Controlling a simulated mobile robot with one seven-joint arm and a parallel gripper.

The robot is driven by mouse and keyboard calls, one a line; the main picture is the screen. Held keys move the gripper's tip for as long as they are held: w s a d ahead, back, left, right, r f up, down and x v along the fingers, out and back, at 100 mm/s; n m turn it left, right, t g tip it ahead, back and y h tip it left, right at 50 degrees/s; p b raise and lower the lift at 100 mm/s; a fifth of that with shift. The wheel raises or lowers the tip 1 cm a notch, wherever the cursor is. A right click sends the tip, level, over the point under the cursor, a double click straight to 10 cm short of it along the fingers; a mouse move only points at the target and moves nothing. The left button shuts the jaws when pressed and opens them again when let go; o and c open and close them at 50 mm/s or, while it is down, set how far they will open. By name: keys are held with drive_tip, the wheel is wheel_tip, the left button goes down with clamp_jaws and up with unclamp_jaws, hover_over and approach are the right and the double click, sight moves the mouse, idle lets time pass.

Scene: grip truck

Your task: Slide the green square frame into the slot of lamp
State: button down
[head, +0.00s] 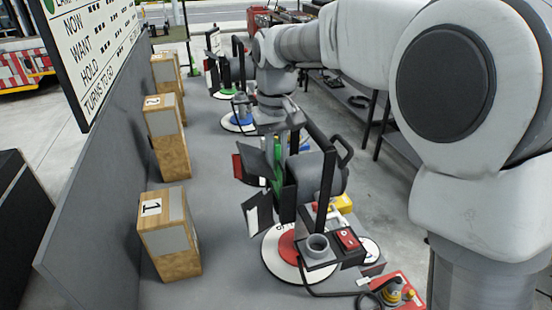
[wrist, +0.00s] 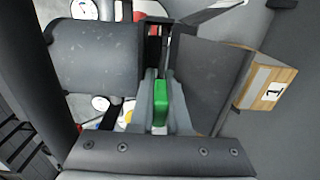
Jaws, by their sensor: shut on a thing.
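My gripper (head: 284,138) points down over the nearest lamp (head: 328,178), whose base has a red disc. It is shut on the green square frame (head: 278,163), which stands upright as a thin edge between the lamp's grey body and its black flaps (head: 252,215). In the wrist view the frame's green edge (wrist: 162,103) sits between my fingertips (wrist: 161,88). The lamp's grey body (wrist: 95,55) is on the left and a dark flap (wrist: 208,85) on the right. The frame's lower part is hidden, so I cannot tell how far it sits in the slot.
Wooden boxes numbered 1 (head: 168,235) and 2 (head: 166,130) stand along the left. Lamps with a blue base (head: 238,122) and a green base (head: 226,92) stand farther back. A switch box (head: 335,252) with a cable is at the near lamp's front. A sign board (head: 92,45) is upper left.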

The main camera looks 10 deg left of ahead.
drive_tip(key=shift+f+b, duration=0.35)
drive_tip(key=shift+f, duration=0.35)
drive_tip(key=c, duration=0.8)
unclamp_jaws()
drive_tip(key=shift+r, duration=0.2)
drive_tip(key=shift+w+r, duration=0.1)
drive_tip(key=shift+r, duration=0.2)
wheel_tip(320, 180, up, 16)
drive_tip(key=p, duration=0.3)
drive_tip(key=shift+r, duration=0.25)
